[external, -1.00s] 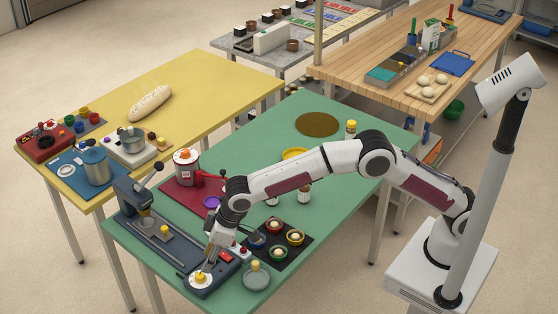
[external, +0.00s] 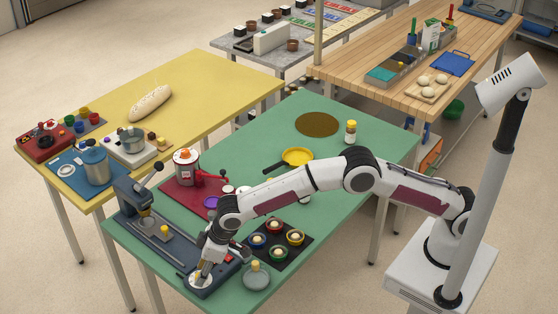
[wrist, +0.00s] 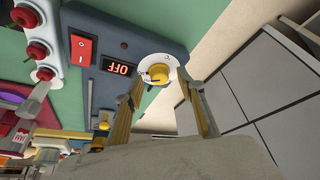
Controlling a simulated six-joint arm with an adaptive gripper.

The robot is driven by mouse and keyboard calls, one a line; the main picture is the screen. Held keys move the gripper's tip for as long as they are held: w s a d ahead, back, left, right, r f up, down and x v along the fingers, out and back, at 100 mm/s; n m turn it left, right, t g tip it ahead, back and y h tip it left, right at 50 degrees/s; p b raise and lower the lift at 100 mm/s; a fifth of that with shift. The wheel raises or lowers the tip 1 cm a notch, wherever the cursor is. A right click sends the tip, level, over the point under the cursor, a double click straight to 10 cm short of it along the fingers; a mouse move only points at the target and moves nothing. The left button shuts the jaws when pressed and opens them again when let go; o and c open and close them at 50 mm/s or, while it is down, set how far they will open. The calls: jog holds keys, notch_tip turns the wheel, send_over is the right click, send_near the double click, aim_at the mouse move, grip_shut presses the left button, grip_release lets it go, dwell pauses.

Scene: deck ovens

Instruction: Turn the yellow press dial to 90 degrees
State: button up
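The yellow press dial (wrist: 158,73) sits on a round white plate at the end of the dark blue-grey press base (wrist: 120,30). A small dark mark shows near its lower left edge. In the external view my gripper (external: 203,275) is down at the white dial plate (external: 200,283) and hides the yellow knob. In the wrist view my gripper (wrist: 162,84) is open, one finger on each side of the dial. I cannot tell whether either finger touches it. The display (wrist: 117,66) beside the dial reads OFF, upside down.
A grey-green dish with a yellow knob (external: 256,278) and a dark tray of bowls (external: 278,240) stand right of the press. The green table's (external: 225,303) front edge is close.

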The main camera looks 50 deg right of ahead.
jog(key=shift+w+f, duration=0.1)
jog(key=shift+f, duration=0.25)
jog(key=c, duration=1.1)
jog(key=shift+n, duration=0.5)
jog(key=o, duration=1.1)
jog(key=shift+r, duration=0.1)
